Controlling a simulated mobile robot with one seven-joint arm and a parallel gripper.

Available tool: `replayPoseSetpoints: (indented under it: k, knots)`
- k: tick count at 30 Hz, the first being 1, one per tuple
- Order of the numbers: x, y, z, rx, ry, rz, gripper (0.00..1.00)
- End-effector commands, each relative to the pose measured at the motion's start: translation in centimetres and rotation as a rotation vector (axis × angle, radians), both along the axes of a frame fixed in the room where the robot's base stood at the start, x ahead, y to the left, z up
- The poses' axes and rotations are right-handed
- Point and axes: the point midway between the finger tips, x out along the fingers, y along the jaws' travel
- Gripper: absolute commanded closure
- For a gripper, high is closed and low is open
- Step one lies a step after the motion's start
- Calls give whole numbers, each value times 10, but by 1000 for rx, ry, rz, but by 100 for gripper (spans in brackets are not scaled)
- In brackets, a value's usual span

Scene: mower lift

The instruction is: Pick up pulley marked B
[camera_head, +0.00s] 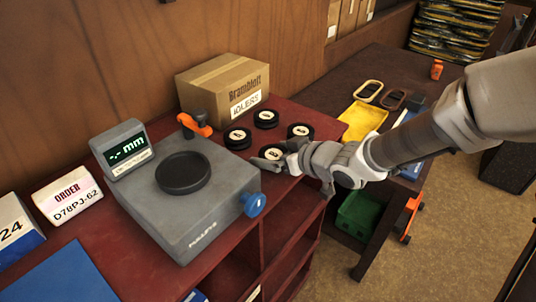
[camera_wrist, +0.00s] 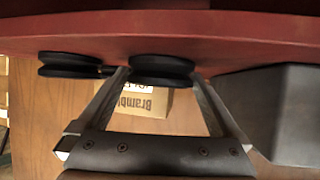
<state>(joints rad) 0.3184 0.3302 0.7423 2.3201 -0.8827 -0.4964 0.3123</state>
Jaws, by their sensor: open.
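Several black pulleys with white round labels lie on the red bench in front of the cardboard box: a front one (camera_head: 272,152), a left one (camera_head: 237,137), a back one (camera_head: 266,118) and a right one (camera_head: 300,131). The label letters are too small to read surely. My gripper (camera_head: 268,158) is open at the front pulley, its fingers low by the bench top. In the wrist view, which is upside down, a pulley (camera_wrist: 162,68) lies between or just beyond the fingertips of my gripper (camera_wrist: 160,78). I cannot tell whether they touch it. Another pulley (camera_wrist: 70,64) is to its left.
A grey measuring device (camera_head: 190,215) with a black disc and blue knob stands close left of my gripper; its side (camera_wrist: 285,110) shows in the wrist view. The cardboard box (camera_head: 222,85) is behind the pulleys. A dark table (camera_head: 400,75) with trays is at the right.

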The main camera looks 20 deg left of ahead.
Motion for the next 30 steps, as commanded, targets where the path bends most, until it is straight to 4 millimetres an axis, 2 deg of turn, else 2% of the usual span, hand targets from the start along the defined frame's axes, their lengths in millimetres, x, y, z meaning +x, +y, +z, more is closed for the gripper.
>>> replayPoseSetpoints:
  k: [8, 22, 30]
  knots:
    - [0, 0, 0, 0, 0, 0, 2]
    - [0, 0, 0, 0, 0, 0, 86]
    - [0, 0, 2, 1, -2, 0, 88]
